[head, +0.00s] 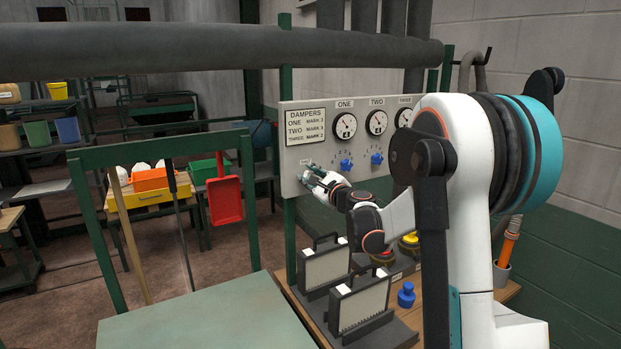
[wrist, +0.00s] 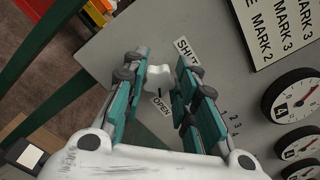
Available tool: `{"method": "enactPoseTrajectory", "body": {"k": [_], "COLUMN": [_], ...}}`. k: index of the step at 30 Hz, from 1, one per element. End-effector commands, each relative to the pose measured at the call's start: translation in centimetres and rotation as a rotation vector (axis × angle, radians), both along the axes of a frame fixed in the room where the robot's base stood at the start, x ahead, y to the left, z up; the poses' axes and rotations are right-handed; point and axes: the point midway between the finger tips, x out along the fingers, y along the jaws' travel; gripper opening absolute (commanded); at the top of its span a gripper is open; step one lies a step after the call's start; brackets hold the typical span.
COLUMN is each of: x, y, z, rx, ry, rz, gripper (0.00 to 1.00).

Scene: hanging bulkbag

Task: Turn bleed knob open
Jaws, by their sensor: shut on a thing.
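The bleed knob (wrist: 158,77) is a small pale knob on the grey panel (wrist: 105,62), seen between my fingers in the wrist view. A "SHUT" label (wrist: 185,50) is at its upper right and an "OPEN" label (wrist: 162,107) just below it. A short dark mark shows at the knob's lower edge, toward "OPEN". My gripper (wrist: 160,84) is shut on the knob, with one teal finger on each side. In the head view my gripper (head: 311,175) is at the panel's lower left, and the knob is too small or covered to make out.
The panel carries a "DAMPERS" sign (head: 305,126), round gauges (head: 345,125) and blue knobs (head: 346,164) right of my gripper. A thick grey pipe (head: 200,45) runs across above. Black-handled cases (head: 325,265) and a blue knob-topped item (head: 406,295) stand on the bench below.

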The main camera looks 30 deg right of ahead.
Motion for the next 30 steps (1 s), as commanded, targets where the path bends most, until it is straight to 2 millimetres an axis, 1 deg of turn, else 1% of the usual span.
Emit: {"method": "enactPoseTrajectory", "body": {"k": [15,16,18,27,30], "x": [-0.09,-0.09,-0.07,-0.05,-0.41], "y": [-0.02,-0.01,-0.01,-0.01,-0.03], "z": [-0.15,-0.14,-0.13,-0.06,-0.04], "rx": [0.016,0.016,0.016,0.016,0.016], "ry": [0.002,0.002,0.002,0.001,0.001], "rz": [0.0,0.0,0.0,0.0,-0.001], "gripper": [0.03,0.33,0.47,0.47,0.47]}}
